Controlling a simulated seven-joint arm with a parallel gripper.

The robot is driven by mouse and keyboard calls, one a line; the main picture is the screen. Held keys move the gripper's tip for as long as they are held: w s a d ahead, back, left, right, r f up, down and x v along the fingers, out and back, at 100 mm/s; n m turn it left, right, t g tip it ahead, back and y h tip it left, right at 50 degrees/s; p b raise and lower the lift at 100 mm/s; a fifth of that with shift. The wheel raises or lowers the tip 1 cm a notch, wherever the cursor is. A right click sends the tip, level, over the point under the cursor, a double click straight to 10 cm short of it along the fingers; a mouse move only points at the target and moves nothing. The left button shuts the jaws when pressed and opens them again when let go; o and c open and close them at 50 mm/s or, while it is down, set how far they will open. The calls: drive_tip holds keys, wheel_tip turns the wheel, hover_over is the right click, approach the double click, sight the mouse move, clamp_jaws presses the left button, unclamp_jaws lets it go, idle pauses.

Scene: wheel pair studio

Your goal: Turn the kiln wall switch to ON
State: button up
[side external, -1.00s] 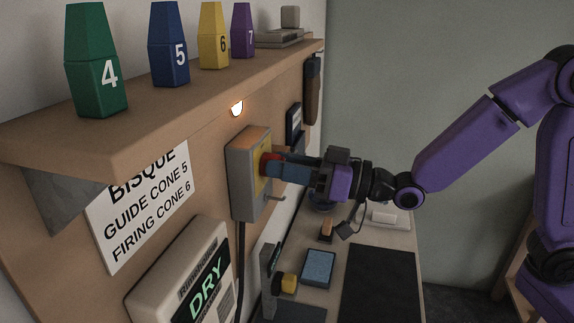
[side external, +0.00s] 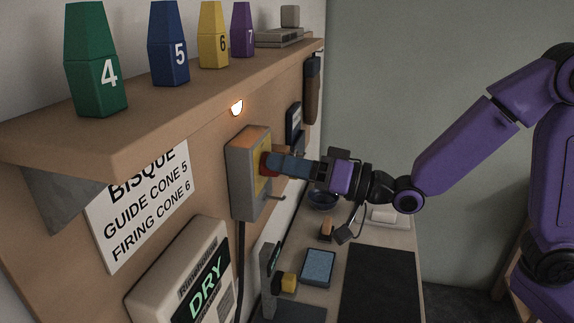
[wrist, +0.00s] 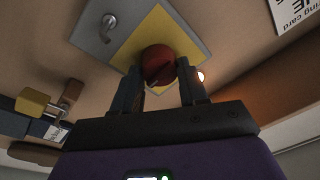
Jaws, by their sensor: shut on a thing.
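The kiln wall switch is a grey box (side external: 240,178) with a yellow face plate, mounted on the tan wall board. Its red round knob (wrist: 158,65) shows in the wrist view, with a dark slot line across it. In the side view the knob (side external: 266,163) is mostly hidden by my fingers. My gripper (wrist: 160,80) is shut on the red knob, one finger on each side. A grey hook-like lever or hasp (wrist: 108,25) shows on the grey part of the box. No ON or OFF lettering is readable.
A shelf (side external: 200,100) with numbered cones (side external: 168,45) overhangs the switch. A small lit lamp (side external: 237,108) is above the box.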

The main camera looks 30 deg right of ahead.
drive_tip(key=shift+f, duration=0.15)
drive_tip(key=o, duration=1.1)
drive_tip(key=shift+c, duration=0.2)
drive_tip(key=shift+s+d, duration=0.1)
drive_tip(key=shift+s, duration=0.05)
drive_tip(key=v, duration=1.1)
drive_tip(key=shift+s+d, duration=0.2)
drive_tip(key=shift+s, duration=0.05)
